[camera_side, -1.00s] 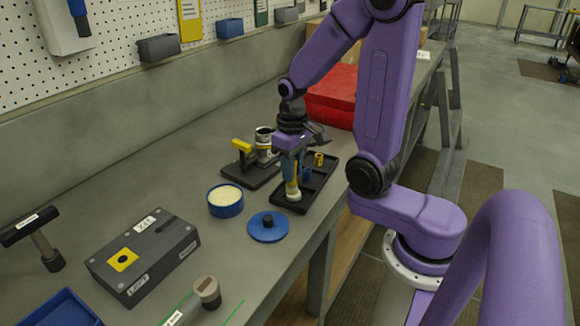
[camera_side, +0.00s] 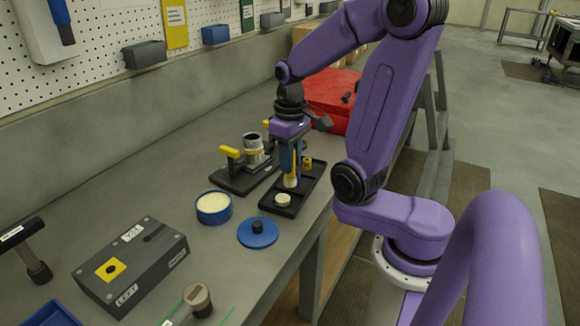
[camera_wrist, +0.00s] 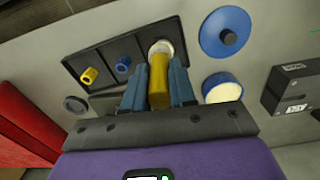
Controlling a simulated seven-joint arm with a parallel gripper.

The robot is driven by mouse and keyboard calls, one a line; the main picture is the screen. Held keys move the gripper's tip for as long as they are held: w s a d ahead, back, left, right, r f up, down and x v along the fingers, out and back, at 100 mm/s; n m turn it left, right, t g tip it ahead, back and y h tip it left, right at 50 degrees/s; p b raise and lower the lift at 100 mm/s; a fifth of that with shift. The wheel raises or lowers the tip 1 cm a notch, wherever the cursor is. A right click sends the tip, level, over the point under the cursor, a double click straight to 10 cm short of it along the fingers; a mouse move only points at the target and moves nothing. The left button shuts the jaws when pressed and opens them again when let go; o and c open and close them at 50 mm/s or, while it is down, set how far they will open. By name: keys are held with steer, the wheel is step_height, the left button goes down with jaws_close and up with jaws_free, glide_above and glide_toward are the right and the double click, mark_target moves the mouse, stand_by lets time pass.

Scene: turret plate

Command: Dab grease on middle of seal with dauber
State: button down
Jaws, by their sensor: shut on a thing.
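My gripper (camera_side: 290,170) is shut on the dauber, a yellow handle (camera_wrist: 159,82) upright between its blue fingers in the wrist view. In the side view the dauber's pale lower end (camera_side: 291,181) hangs over the black tray (camera_side: 266,207). A cream round piece (camera_side: 283,200) lies in the tray's near compartment, partly behind the dauber in the wrist view. An open blue tub of pale grease (camera_side: 213,207) stands left of the tray. A fixture (camera_side: 253,155) with a dark-topped cylinder and yellow handle stands behind the tub. I cannot tell which part is the seal.
A blue lid (camera_side: 258,234) with a dark knob lies in front of the tray. Small yellow (camera_wrist: 89,75) and blue (camera_wrist: 123,65) pieces sit in other compartments. A grey block (camera_side: 130,265) is front left, a red case (camera_side: 330,95) behind.

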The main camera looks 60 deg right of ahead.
steer(key=shift+r, duration=1.65)
